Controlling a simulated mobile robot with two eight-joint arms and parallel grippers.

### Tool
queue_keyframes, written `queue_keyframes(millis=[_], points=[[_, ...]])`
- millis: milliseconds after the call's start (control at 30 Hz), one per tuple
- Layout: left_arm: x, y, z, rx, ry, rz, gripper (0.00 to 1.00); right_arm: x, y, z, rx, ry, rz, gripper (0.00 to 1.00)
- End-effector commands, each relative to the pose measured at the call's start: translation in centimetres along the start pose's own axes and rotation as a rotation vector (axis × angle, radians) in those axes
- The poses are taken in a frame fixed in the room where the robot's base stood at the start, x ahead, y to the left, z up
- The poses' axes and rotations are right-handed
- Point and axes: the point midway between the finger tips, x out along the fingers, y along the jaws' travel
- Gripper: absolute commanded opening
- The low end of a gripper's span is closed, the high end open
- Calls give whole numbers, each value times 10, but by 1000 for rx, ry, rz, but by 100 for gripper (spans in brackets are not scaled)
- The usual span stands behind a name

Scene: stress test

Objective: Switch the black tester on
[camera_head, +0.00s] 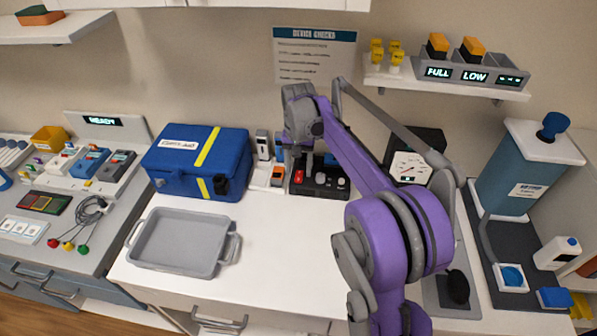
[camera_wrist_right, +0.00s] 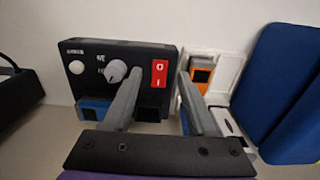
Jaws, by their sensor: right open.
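The black tester (camera_head: 322,191) stands at the back of the white counter, left of the arm. In the right wrist view the tester (camera_wrist_right: 112,54) shows a red rocker switch (camera_wrist_right: 159,72), a grey knob (camera_wrist_right: 116,70) and a white round button (camera_wrist_right: 76,67). Which side of the rocker is pressed I cannot tell. My right gripper (camera_head: 291,160) is at the tester's left end. In the wrist view its fingers (camera_wrist_right: 157,80) are apart and empty, with the switch seen between the tips. Contact cannot be made out. My left gripper is not in view.
An orange device (camera_head: 278,175) in a white holder is close beside the tester. A blue first-aid case (camera_head: 175,181) stands farther left. A grey tray (camera_head: 236,246) lies in front. A dial gauge (camera_head: 409,167) stands right, behind my arm. The counter's front middle is clear.

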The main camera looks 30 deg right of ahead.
Motion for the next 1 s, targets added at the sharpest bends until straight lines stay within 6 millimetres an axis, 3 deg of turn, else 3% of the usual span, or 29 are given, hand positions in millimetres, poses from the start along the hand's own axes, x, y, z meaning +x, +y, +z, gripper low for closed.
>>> queue_keyframes(millis=[200, 400, 867, 1000], points=[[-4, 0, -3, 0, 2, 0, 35, -48, 0, 0, 0, 0, 0, 57], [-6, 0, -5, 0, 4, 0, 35, -77, 0, 0, 0, 0, 0, 57], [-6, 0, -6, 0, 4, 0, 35, -86, 1, 0, 0, 0, 0, 57], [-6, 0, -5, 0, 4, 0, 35, -85, 11, -4, 3, 0, 1, 57]])
